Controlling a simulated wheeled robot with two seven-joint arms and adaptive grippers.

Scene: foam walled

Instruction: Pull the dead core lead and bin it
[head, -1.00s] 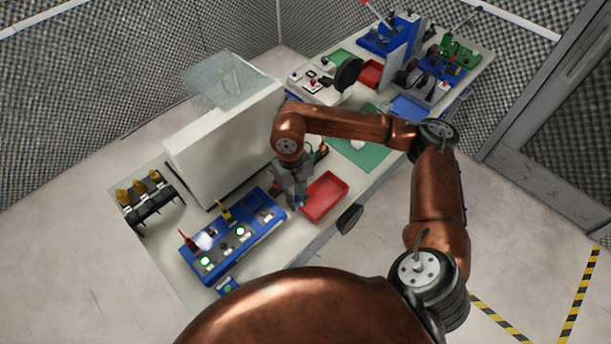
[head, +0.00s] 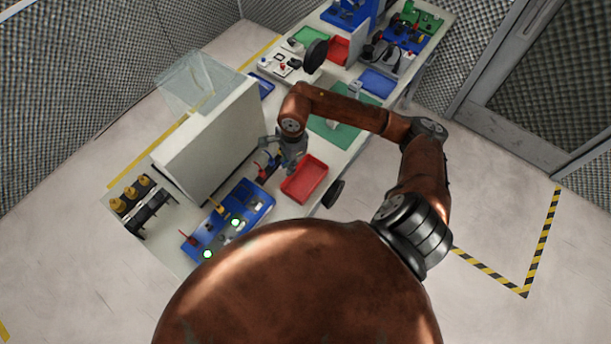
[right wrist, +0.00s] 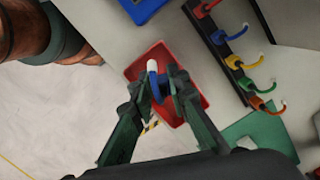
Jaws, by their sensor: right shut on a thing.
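My right gripper (right wrist: 163,82) is shut on a blue lead (right wrist: 152,68) with a pale tip, in the right wrist view. Behind the held lead in that view is a red tray (right wrist: 136,69); I cannot tell the height between them. In the head view my right gripper (head: 292,163) is by the upper left edge of the red tray (head: 305,181); the lead is too small to make out there. The blue panel (head: 255,197) lies left of the tray, with a red plug (head: 188,238), a yellow plug (head: 219,207) and green lights. My left gripper is out of view.
A rack (right wrist: 232,62) of coloured leads stands beside the tray. Black holders with yellow tops (head: 130,198) are at the bench's left end. A green mat (head: 335,122) lies beyond the tray.

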